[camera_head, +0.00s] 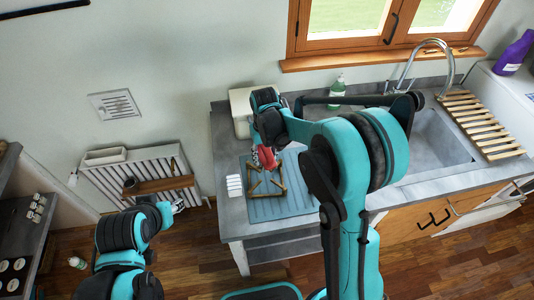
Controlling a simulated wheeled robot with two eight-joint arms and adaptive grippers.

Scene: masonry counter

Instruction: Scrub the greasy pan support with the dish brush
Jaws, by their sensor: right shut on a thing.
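The pan support (277,187), a brown open frame, lies on the ribbed blue-grey mat (298,207) at the left end of the counter. My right gripper (267,149) is over the back part of the pan support, partly hidden by its own arm. It is shut on a red thing (267,158), which seems to be the dish brush; its handle and bristles are not clear. I cannot tell whether the brush touches the pan support. My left gripper (178,206) is low at the left, away from the counter, and its opening is too small to judge.
A white box (240,108) stands at the back left of the counter, and a white ribbed item (234,187) lies left of the pan support. A green bottle (337,92), the sink (440,140) and a wooden rack (480,124) are to the right. A radiator (110,182) is on the left wall.

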